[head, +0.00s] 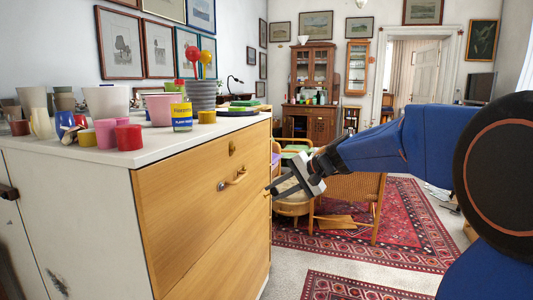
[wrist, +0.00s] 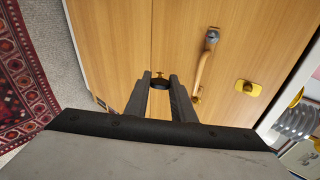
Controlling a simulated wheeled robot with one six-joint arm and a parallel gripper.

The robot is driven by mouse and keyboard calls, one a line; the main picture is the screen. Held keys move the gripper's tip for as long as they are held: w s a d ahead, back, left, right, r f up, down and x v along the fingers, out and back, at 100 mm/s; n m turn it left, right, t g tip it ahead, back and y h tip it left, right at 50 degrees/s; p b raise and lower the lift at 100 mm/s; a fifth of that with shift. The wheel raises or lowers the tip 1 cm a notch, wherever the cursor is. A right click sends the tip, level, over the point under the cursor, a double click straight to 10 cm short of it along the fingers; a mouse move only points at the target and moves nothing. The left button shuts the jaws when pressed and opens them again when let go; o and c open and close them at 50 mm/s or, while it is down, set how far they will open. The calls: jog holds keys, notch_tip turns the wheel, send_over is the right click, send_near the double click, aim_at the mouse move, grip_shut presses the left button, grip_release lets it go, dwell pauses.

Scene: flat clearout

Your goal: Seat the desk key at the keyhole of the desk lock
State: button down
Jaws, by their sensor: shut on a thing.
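The desk lock (head: 232,148) is a small yellow plate on the upper drawer front, above the handle; in the wrist view the lock (wrist: 249,88) lies right of my fingers, with a small dark keyhole mark. My gripper (head: 279,189) is beside the drawer front, to the right of and lower than the lock. In the wrist view my gripper (wrist: 160,84) is shut on the desk key (wrist: 160,75). The key has a dark head between the fingertips and a brass end pointing at the drawer front, apart from the lock. I cannot tell whether it touches the wood.
A metal handle (head: 234,180) sticks out below the lock; the handle (wrist: 204,68) lies between my fingers and the lock in the wrist view. Pots and cups crowd the white top (head: 165,138). A wicker chair (head: 352,193) stands behind my gripper. Red rugs (head: 415,228) cover the floor.

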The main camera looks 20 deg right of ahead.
jog(key=w+a+r+n+t+y, duration=0.1)
jog(key=w+r+y, duration=0.2)
jog(key=r, duration=0.2)
jog(key=w+r+t+y, duration=0.2)
jog(key=w+r+y, duration=0.1)
jog(key=r, duration=0.3)
jog(key=shift+a+n+y, duration=0.35)
jog(key=shift+n+y, duration=0.05)
jog(key=shift+y, duration=0.1)
jog(key=shift+r, duration=0.1)
jog(key=shift+x, duration=2.45)
jog(key=shift+x, duration=1)
